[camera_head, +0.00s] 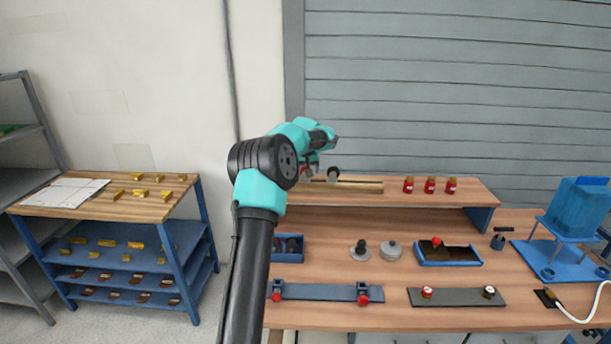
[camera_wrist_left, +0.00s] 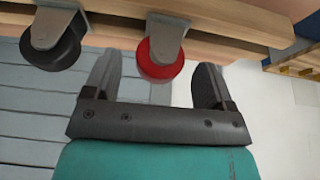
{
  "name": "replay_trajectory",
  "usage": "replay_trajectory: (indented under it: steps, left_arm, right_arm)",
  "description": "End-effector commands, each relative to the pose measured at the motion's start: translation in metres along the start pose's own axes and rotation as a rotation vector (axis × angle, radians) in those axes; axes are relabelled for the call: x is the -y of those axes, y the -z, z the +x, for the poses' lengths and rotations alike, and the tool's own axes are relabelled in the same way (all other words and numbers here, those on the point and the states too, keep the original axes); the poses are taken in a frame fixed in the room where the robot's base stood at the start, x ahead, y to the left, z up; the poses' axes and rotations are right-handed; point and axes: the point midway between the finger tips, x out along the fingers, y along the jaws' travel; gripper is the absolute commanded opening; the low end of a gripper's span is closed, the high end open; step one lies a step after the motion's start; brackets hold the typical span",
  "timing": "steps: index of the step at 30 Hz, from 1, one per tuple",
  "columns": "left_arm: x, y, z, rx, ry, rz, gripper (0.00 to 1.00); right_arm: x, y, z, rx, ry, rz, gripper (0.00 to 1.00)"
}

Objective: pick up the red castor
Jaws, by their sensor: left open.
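The red castor (camera_wrist_left: 161,58) has a grey metal bracket and a red wheel. In the left wrist view it is against a wooden rail, and its wheel shows between the two fingers of my left gripper (camera_wrist_left: 155,88). The fingers are open and spread to either side of the wheel, with a gap on both sides. In the head view the castor (camera_head: 306,171) is small and partly hidden by my left gripper (camera_head: 313,160) at the raised shelf. My right gripper is not in view.
A black castor (camera_wrist_left: 52,42) is close beside the red one on the same rail (camera_head: 358,186). Several red jars (camera_head: 430,186) stand further right on the shelf (camera_head: 475,190). The bench below holds a blue tray (camera_head: 448,263) and a blue strip (camera_head: 320,292).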

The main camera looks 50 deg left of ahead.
Motion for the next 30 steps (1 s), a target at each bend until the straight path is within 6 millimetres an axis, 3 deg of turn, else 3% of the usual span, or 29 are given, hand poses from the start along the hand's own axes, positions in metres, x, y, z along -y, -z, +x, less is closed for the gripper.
replay_trajectory:
  steps: [3, 7, 21, 30]
  left_arm:
    - [0.0, -0.001, 0.018, 0.002, 0.001, 0.0, 0.78]
    - [0.0, 0.0, 0.027, 0.0, 0.0, 0.0, 0.78]
    - [0.0, 0.0, 0.028, 0.0, 0.0, 0.0, 0.78]
    - [0.0, 0.0, 0.028, 0.0, 0.0, 0.0, 0.51]
  right_arm:
    - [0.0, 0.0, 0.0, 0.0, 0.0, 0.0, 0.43]
    - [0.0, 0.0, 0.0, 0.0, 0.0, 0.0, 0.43]
    - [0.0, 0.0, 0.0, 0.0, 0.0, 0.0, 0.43]
    - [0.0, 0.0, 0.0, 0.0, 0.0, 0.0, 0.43]
